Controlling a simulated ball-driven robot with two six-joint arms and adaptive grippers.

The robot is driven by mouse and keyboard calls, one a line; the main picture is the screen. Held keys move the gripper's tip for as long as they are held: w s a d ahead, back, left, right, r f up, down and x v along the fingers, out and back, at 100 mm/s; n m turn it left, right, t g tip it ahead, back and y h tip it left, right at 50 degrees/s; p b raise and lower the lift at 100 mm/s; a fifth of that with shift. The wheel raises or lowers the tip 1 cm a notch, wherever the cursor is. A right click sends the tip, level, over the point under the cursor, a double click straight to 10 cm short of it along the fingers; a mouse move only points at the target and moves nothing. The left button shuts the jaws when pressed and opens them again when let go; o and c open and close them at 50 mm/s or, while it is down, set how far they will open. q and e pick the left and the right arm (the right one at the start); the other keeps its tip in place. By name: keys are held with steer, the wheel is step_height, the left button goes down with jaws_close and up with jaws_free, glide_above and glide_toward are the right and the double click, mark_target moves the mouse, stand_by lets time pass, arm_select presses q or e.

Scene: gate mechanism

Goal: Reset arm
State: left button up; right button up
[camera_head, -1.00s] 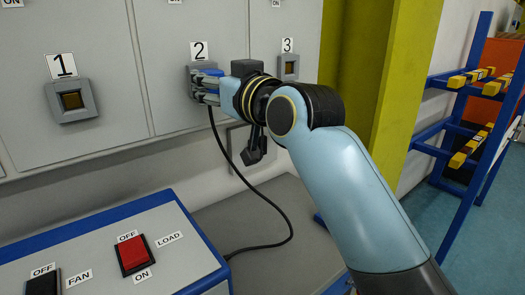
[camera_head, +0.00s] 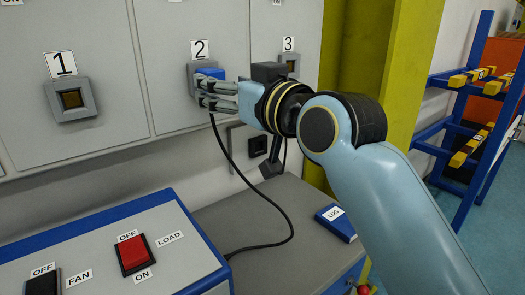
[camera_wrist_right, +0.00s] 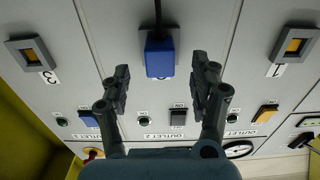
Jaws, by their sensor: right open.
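My right gripper (camera_head: 217,95) is open in front of the socket marked 2 on the grey panel. Its fingers are apart and hold nothing; in the right wrist view my right gripper (camera_wrist_right: 160,80) also shows both fingers spread. A blue plug (camera_head: 211,73) sits at outlet 2, just beyond the fingertips, with a black cable hanging from it. In the right wrist view the blue plug (camera_wrist_right: 159,57) lies between and beyond the fingers, not touched by them. My left gripper is in neither view.
Empty socket 1 (camera_head: 72,99) is at the left, and socket 3 (camera_head: 290,62) is partly hidden by my arm. A control box with a red LOAD switch (camera_head: 133,253) stands in front. A blue logbook (camera_head: 336,223) lies on the grey bench. A yellow-green post (camera_head: 400,85) stands right.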

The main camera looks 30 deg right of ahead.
steer(key=s, duration=0.7)
steer(key=s+d+f+g, duration=0.1)
steer(key=s+f+g, duration=0.3)
steer(key=f, duration=0.5)
steer(key=s+d+f+g, duration=0.1)
steer(key=s+f+g, duration=0.3)
steer(key=f, duration=0.4)
steer(key=s+d+f+g+h, duration=0.1)
steer(key=s+d+f+g, duration=0.1)
steer(key=s+f+g, duration=0.3)
steer(key=s+d+f+g+h, duration=0.1)
steer(key=s+d+f+g, duration=0.15)
steer(key=s, duration=0.45)
step_height(320, 180, down, 27)
steer(key=s+d, duration=0.2)
steer(key=s, duration=0.1)
steer(key=s+f+g, duration=0.1)
steer(key=s+f, duration=1.4)
steer(key=s, duration=0.2)
steer(key=shift+s+d+f+g, duration=0.35)
steer(key=shift+d, duration=0.05)
